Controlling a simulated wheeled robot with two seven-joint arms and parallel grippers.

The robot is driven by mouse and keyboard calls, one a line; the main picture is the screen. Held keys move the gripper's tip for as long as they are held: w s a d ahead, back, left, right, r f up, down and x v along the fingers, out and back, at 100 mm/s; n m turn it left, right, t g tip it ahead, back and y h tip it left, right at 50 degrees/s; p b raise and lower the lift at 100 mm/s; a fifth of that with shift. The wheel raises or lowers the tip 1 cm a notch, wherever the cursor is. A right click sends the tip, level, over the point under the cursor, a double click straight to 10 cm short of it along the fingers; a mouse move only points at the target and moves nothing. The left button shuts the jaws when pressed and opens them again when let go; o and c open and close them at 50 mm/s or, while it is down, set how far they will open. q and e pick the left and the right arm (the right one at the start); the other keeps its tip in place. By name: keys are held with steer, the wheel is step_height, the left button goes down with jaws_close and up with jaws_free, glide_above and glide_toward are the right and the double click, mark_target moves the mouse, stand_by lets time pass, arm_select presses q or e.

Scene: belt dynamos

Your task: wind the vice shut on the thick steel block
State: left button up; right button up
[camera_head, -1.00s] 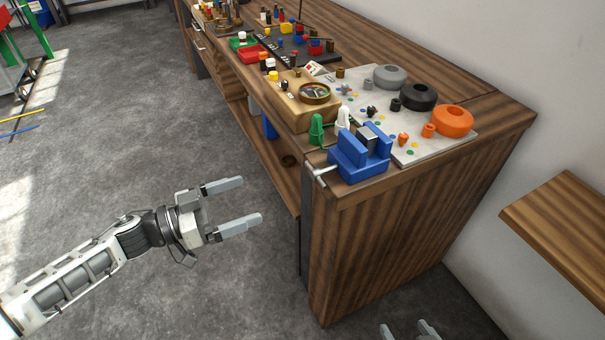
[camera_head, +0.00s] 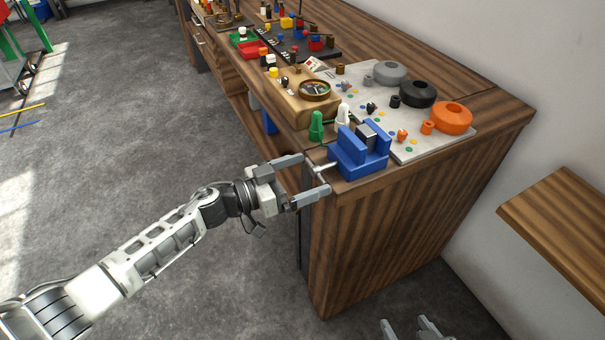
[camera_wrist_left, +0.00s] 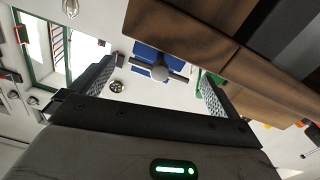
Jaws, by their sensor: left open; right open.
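A blue vice (camera_head: 356,158) sits at the near left corner of the workbench. A grey steel block (camera_head: 367,137) stands between its jaws; I cannot tell whether both jaws touch it. The vice's metal handle (camera_head: 322,171) sticks out to the left over the bench edge. My left gripper (camera_head: 308,174) is open, with its fingers on either side of the handle and apart from it. In the left wrist view the handle (camera_wrist_left: 159,71) shows between the two open fingers, with the blue vice (camera_wrist_left: 150,54) behind it. My right gripper (camera_head: 408,328) is open and empty at the bottom edge.
A green peg (camera_head: 316,127) and a white peg (camera_head: 343,115) stand just behind the vice. A wooden box with a dial (camera_head: 300,98) and a pale board (camera_head: 412,150) with orange, black and grey rings are close by. A wooden ledge (camera_head: 560,225) is at right.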

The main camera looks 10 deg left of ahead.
arm_select(q)
steer(key=shift+c, duration=0.3)
steer(key=c, duration=0.9)
steer(key=shift+o, duration=0.2)
steer(key=shift+m, duration=0.4)
